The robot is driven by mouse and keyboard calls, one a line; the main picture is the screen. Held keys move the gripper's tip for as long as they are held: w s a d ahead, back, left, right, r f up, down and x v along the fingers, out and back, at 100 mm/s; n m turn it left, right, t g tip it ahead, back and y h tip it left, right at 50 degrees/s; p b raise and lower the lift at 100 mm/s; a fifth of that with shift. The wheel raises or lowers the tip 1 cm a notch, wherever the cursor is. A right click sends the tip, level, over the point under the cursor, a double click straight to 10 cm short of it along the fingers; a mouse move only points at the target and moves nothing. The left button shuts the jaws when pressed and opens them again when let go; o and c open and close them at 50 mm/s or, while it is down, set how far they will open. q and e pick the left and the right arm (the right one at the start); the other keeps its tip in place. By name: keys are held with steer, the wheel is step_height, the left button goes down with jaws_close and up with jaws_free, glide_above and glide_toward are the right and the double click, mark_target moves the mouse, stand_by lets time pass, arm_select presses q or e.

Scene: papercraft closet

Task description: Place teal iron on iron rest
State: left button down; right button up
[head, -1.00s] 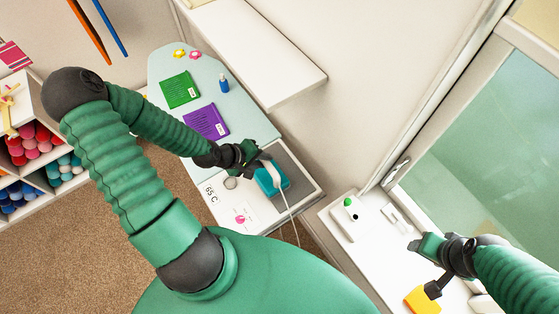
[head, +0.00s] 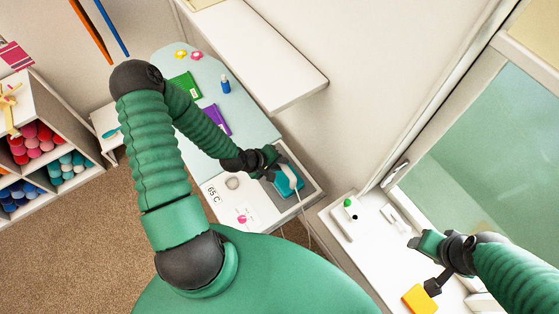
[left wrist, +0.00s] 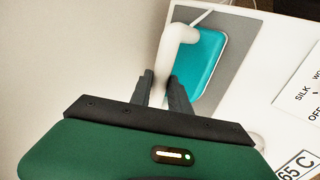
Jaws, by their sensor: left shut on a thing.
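The teal iron (head: 287,181) has a white handle and a white cord, and is at the dark grey iron rest (head: 302,160) on the end of the ironing board. My left gripper (head: 277,165) is shut on its handle. In the left wrist view the fingers (left wrist: 162,90) close around the white handle, with the teal body (left wrist: 207,65) over the grey pad (left wrist: 243,32). I cannot tell whether the iron's base touches the rest. My right gripper (head: 428,244) is over the white counter at the right; its jaw state is unclear.
The board (head: 232,125) carries a green packet (head: 187,87), a purple packet (head: 214,119) and a blue bottle (head: 225,85). A white shelf (head: 265,60) overhangs its far side. The counter (head: 372,245) holds a yellow block (head: 419,299) and a white item with a green top.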

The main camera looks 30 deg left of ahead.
arm_select(q)
steer(key=shift+a, duration=0.15)
steer(key=c, duration=1.2)
jaws_free()
steer(key=shift+s+a, duration=0.1)
steer(key=shift+a, duration=0.05)
steer(key=shift+c, duration=0.2)
arm_select(e)
steer(key=shift+s+a, duration=0.15)
steer(key=shift+a, duration=0.2)
